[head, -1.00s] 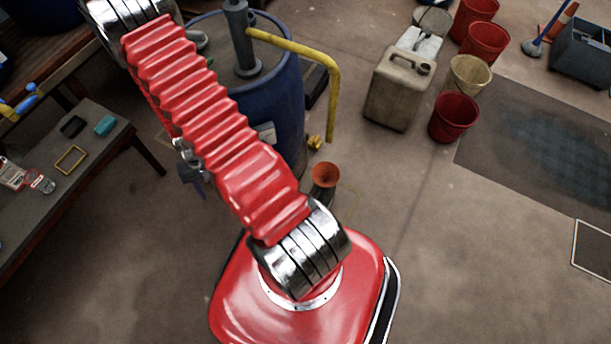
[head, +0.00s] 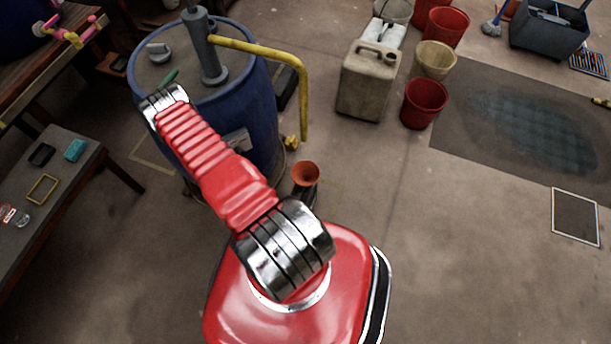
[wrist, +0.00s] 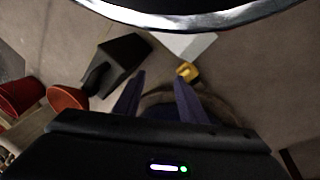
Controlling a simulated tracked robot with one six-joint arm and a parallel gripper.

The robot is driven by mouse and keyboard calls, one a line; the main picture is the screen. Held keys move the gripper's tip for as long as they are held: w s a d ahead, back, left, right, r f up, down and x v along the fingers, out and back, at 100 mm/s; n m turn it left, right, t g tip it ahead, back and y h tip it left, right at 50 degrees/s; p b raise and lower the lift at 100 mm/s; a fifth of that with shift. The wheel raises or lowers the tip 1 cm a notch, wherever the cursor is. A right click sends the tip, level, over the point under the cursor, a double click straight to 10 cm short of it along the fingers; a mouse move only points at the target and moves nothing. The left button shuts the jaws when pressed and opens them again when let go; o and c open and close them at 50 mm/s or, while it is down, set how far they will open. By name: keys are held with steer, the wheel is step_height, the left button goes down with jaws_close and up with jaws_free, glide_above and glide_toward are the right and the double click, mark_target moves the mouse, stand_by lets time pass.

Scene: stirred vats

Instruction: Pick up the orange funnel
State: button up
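The orange funnel (head: 305,172) is in the head view, wide mouth up, low beside the blue drum (head: 262,108). A dark object sits just under and beside it; I cannot tell whether they touch. In the wrist view an orange-red round rim (wrist: 67,98), seemingly the funnel, is at the left, next to a dark angular object (wrist: 118,60). My gripper (wrist: 158,90) shows two purple fingers, spread apart with nothing between them. The funnel lies left of the fingers there, clear of them. My gripper is hidden in the head view.
A yellow pipe (head: 303,95) comes down the drum's right side, close to the funnel. A small yellow fitting (head: 291,142) is near the drum's base. A beige canister (head: 368,82) and a red bucket (head: 425,103) stand farther right. The floor right of the funnel is clear.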

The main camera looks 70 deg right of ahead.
steer(key=s+d+f+g+h, duration=0.1)
steer(key=s+d+f+h, duration=0.2)
steer(key=s+d, duration=0.3)
steer(key=g+h, duration=0.1)
steer(key=h, duration=0.4)
glide_toward(296, 180)
steer(key=f, duration=0.1)
steer(key=shift+d+f+n, duration=0.1)
steer(key=shift+d+n, duration=0.1)
steer(key=shift+n, duration=0.1)
steer(key=shift+f, duration=0.1)
steer(key=x, duration=0.7)
steer(key=shift+d+f, duration=0.1)
steer(key=shift+d, duration=0.3)
steer(key=shift+s+d+f, duration=0.1)
steer(key=shift+d+f, duration=0.1)
steer(key=shift+d, duration=0.1)
steer(key=shift+w+x, duration=0.2)
steer(key=shift+x, duration=2.45)
steer(key=shift+c, duration=0.5)
